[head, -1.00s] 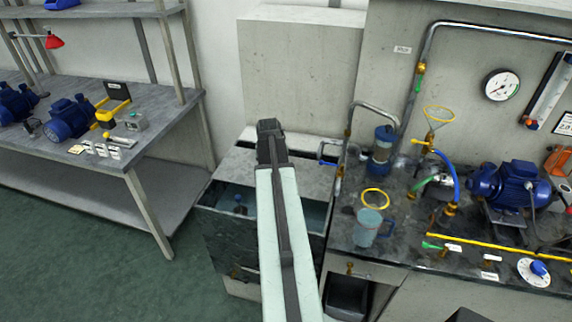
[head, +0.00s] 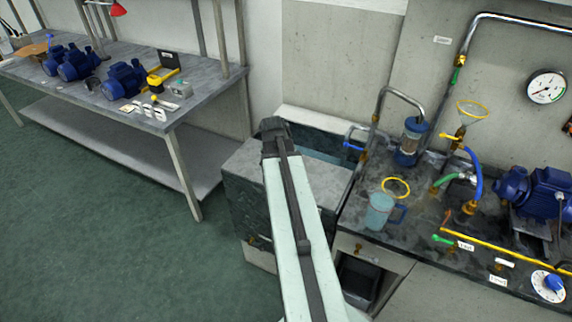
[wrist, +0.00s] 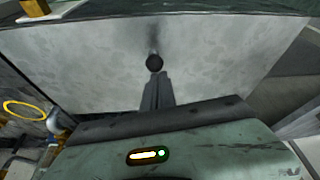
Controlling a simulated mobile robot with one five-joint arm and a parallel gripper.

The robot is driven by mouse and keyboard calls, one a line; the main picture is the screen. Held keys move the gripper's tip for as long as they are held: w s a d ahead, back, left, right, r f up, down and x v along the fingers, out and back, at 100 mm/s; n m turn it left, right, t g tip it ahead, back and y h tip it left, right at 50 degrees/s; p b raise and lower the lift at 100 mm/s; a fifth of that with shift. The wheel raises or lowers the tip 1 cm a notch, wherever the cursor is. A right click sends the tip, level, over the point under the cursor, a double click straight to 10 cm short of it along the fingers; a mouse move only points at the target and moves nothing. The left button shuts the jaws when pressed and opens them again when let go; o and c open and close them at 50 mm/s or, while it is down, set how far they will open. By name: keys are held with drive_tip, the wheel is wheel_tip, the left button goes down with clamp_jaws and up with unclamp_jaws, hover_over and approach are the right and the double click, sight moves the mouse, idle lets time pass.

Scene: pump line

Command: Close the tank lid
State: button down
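The tank (head: 262,212) stands left of the pump bench in the head view. Its grey lid (head: 325,182) lies flat over the near part, and a strip of teal water shows open at the back. In the wrist view the lid (wrist: 90,65) fills the middle, with a round black knob (wrist: 154,62). My gripper (wrist: 155,76) reaches to this knob, its fingers close together and seemingly shut on it. In the head view my gripper (head: 273,128) is above the lid, and my arm hides part of the lid and tank.
A pump bench (head: 345,225) adjoins on the right, with a clear blue jug (head: 380,212), a yellow ring (head: 396,187) and a blue pump (head: 537,190). A workbench (head: 190,105) with blue motors is left. Green floor (head: 110,240) is free at front left.

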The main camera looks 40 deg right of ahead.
drive_tip(key=shift+s+a+f, duration=0.1)
drive_tip(key=shift+s+a, duration=0.1)
drive_tip(key=w+d+r+p, duration=0.2)
drive_tip(key=d, duration=0.1)
drive_tip(key=shift+w+d, duration=0.25)
drive_tip(key=shift+d, duration=0.05)
drive_tip(key=p+v, duration=0.8)
drive_tip(key=v, duration=0.1)
drive_tip(key=shift+s, duration=0.1)
